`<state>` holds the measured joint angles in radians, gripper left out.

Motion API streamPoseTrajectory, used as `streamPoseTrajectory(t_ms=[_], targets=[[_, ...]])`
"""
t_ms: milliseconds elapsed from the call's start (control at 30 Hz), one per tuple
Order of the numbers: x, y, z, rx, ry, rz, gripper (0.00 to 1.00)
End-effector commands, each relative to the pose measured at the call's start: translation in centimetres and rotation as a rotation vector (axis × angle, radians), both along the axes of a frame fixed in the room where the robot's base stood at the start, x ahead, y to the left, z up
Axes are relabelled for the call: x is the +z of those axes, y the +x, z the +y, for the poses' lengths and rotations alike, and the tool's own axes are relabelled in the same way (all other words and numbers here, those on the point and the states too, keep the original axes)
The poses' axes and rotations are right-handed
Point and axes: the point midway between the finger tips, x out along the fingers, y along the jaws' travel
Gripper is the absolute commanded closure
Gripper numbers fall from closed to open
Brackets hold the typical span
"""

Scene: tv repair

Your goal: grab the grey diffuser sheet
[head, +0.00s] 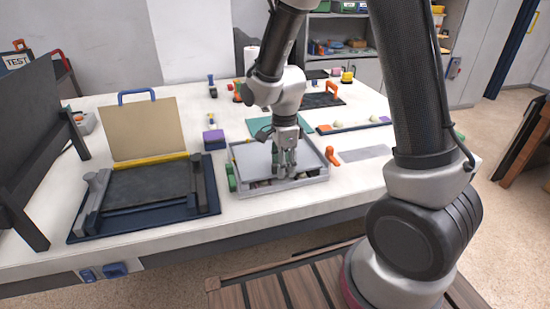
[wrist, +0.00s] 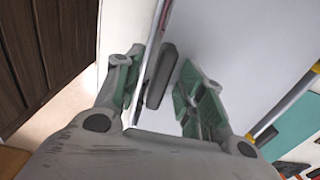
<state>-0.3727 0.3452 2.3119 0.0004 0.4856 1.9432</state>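A pale grey sheet (head: 252,158) lies flat in a grey, low-walled frame (head: 290,186) on the white table, and looks like the diffuser sheet. My gripper (head: 284,168) points down over the front right part of it. In the wrist view the pale sheet (wrist: 245,40) fills the right of the picture. My gripper's green-padded fingers (wrist: 163,78) stand apart. A dark grey tab (wrist: 161,76) shows between them beside a thin metallic edge (wrist: 153,50). A gap shows between the tab and the right finger; contact with the left finger is unclear.
A dark blue frame with a dark panel (head: 150,190) and an upright tan board (head: 145,128) stand left of the grey frame. An orange clamp (head: 332,156) and a flat grey mat (head: 365,153) lie to its right. A purple block (head: 214,139) stands behind left.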

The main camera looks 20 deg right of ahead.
Motion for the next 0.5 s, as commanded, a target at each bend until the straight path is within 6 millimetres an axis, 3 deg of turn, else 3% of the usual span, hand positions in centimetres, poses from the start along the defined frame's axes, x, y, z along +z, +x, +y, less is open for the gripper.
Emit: streamPoseTrajectory(t_ms=[167,367,500], targets=[[0.02,0.02,0.02,0.000,0.000,-0.001,0.61],[0.05,0.03,0.02,0.000,0.000,-0.001,0.97],[0.07,0.05,0.03,0.001,0.001,-0.002,1.00]])
